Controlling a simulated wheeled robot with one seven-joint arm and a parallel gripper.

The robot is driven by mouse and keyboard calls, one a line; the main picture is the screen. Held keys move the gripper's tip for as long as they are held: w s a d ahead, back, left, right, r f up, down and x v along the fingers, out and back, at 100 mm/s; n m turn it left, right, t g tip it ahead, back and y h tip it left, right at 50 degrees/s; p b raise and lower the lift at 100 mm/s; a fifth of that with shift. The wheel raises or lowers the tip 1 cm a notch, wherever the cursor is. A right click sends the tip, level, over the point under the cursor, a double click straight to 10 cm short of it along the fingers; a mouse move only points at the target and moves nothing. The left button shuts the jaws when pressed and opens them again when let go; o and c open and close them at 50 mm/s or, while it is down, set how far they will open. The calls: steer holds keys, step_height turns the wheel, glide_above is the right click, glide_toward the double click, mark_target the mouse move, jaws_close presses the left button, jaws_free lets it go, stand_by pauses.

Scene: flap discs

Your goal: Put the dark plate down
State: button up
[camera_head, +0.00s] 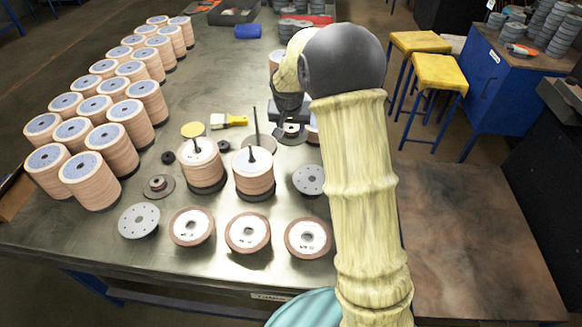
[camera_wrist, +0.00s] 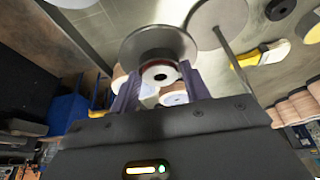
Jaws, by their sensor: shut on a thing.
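The dark plate (camera_wrist: 158,38) is a round grey disc with a small hub. In the wrist view it sits at the fingertips of my gripper (camera_wrist: 158,82), whose two fingers close on its hub. In the head view my gripper (camera_head: 290,112) is at the upper middle of the metal table (camera_head: 110,232), and the plate (camera_head: 291,139) shows partly below it. My arm hides part of that area. I cannot tell whether the plate touches the table. A similar plate with a hub (camera_head: 158,187) lies at the left front.
A disc with an upright rod (camera_head: 258,142) stands just left of my gripper. Two disc stacks (camera_head: 202,170) (camera_head: 254,178) on rods stand nearer. Several flap discs (camera_head: 192,227) line the front edge, and many tan stacks (camera_head: 103,178) fill the left. A yellow brush (camera_head: 230,121) lies behind.

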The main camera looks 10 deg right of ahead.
steer(key=shift+f, duration=0.45)
steer(key=shift+f, duration=3.1)
steer(key=shift+f, duration=1.9)
steer(key=shift+f, duration=0.2)
steer(key=o, duration=1.3)
steer(key=shift+r, duration=0.1)
